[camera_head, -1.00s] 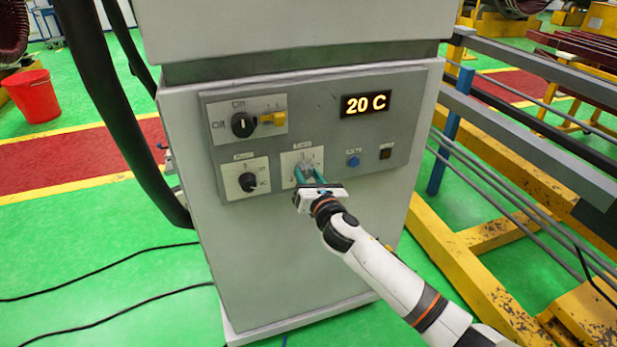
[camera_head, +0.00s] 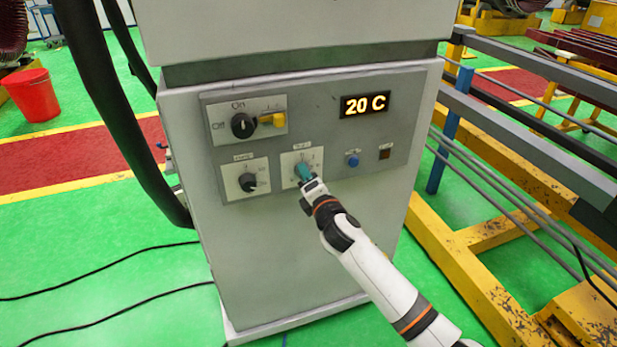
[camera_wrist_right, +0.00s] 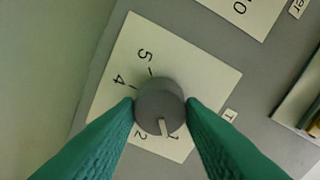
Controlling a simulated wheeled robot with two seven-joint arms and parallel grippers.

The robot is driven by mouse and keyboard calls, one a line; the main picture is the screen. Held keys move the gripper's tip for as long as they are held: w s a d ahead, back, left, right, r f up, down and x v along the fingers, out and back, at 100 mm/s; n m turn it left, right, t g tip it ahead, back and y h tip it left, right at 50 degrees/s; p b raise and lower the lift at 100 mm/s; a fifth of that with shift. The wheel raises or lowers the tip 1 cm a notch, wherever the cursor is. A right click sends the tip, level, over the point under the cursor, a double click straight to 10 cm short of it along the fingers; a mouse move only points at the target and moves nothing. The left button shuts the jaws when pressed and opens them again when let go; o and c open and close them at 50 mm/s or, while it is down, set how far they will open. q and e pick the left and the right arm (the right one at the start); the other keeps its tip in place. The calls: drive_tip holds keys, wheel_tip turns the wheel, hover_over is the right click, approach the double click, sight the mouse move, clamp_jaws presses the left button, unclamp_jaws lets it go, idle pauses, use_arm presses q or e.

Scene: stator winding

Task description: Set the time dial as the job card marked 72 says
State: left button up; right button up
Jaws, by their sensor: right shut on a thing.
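The time dial (camera_wrist_right: 157,92) is a round grey knob on a white plate (camera_head: 288,162), in the lower middle of the cabinet's control panel. My right gripper (camera_head: 304,173) is shut on this knob, with one teal finger on each side in the right wrist view (camera_wrist_right: 160,108). The knob's pale pointer mark points between the printed 2 and 1, somewhat nearer the 1. The 4 and 5 are readable too; a finger hides part of the scale. No job card is in view. My left gripper is not in view.
Yellow frames and metal bars stand to the right.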

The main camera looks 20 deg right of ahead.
drive_tip(key=shift+a+f+m+p, duration=0.15)
drive_tip(key=shift+m+p, duration=1.05)
drive_tip(key=shift+m, duration=5.2)
drive_tip(key=shift+f+m+p, duration=0.1)
drive_tip(key=shift+m+p, duration=1.1)
drive_tip(key=shift+m, duration=5.2)
drive_tip(key=o, duration=1)
drive_tip(key=shift+r, duration=0.1)
drive_tip(key=s, duration=0.4)
drive_tip(key=s+b, duration=0.1)
drive_tip(key=s, duration=0.7)
drive_tip(key=shift+d+b, duration=0.25)
drive_tip(key=shift+b, duration=0.15)
